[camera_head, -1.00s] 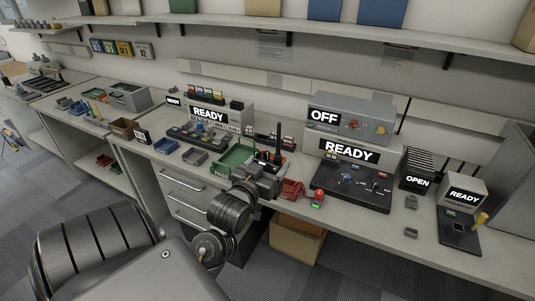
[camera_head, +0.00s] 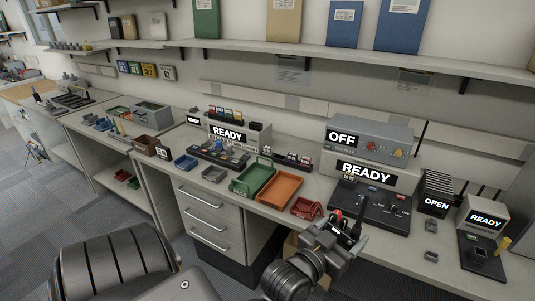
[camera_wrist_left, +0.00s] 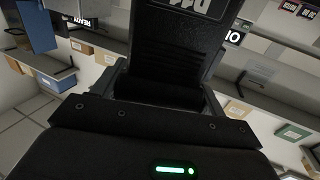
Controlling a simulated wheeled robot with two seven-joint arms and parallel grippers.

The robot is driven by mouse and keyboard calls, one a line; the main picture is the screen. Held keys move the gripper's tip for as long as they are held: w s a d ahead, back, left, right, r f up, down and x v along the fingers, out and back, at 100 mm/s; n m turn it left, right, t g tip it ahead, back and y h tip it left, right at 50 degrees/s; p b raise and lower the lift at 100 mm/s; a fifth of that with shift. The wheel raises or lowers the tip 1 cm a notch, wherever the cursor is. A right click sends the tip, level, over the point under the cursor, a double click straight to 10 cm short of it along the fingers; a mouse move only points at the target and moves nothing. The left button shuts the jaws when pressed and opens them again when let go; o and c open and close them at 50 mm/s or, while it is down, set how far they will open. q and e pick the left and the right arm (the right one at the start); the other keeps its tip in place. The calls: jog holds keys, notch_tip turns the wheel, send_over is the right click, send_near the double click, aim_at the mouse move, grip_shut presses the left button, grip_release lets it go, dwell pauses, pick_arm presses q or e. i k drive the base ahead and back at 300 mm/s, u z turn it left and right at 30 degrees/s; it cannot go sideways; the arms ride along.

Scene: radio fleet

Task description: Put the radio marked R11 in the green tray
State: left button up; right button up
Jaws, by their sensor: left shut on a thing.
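My left gripper (camera_head: 342,238) is low at the front of the bench, right of the trays. It is shut on a black radio (camera_head: 356,231). In the left wrist view the radio (camera_wrist_left: 178,50) fills the top middle, with white marking cut off at the frame edge, so I cannot read it fully. The green tray (camera_head: 240,188) stands on the bench, left of the gripper and apart from it; its visible floor looks empty. My right gripper is not in view.
An orange tray (camera_head: 262,198) stands right beside the green one, and a small red bin (camera_head: 306,208) lies between it and my gripper. A dark control panel (camera_head: 372,205) is behind the gripper. Blue and grey bins (camera_head: 186,162) are on the left. A shelf (camera_head: 330,52) runs above.

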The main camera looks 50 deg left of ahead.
aim_at(250, 185)
jog(key=k, duration=0.45)
jog(key=u, duration=0.95)
jog(key=i, duration=1.3)
jog(key=z, duration=0.3)
